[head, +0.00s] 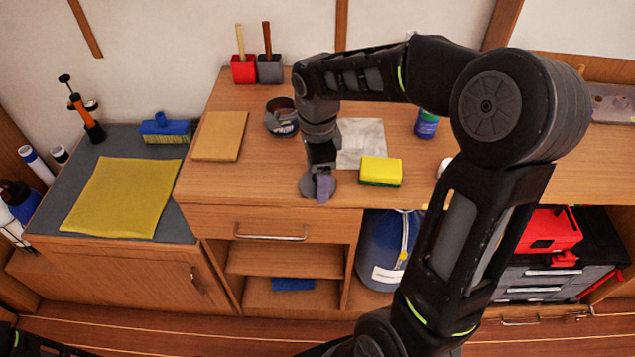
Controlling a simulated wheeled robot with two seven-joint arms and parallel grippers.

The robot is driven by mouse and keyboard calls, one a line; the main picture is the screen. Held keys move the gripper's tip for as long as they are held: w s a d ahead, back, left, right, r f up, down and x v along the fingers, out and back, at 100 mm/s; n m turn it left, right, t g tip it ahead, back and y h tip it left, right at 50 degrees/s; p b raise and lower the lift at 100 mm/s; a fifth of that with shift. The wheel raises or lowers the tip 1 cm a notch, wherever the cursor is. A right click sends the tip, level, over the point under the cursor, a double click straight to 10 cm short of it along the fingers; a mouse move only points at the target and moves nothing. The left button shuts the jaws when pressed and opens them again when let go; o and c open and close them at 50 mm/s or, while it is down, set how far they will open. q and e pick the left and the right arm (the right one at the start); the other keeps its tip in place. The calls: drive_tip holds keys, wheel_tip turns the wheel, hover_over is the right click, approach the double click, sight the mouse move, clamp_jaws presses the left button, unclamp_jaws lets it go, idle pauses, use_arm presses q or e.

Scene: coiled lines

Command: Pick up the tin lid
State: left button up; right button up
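A small round grey disc, which looks like the tin lid (306,190), lies near the front edge of the wooden worktop. My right gripper (323,186) points down over the lid's right side and hides part of it. I cannot tell whether its fingers touch the lid or how far apart they are. An open tin (281,125) with a dark inside and a printed label stands behind, to the left of my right wrist. My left gripper is not in view; only a dark piece of my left arm shows at the bottom left corner.
A yellow sponge (380,170) lies right of the gripper, in front of a pale cloth (362,141). A brown board (219,136) lies to the left. A blue container (426,124) stands behind right. The worktop left of the lid is clear.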

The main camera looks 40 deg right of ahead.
drive_tip(key=c, duration=0.7)
wheel_tip(320, 180, up, 10)
idle(0.4)
drive_tip(key=shift+r, duration=0.1)
idle(0.4)
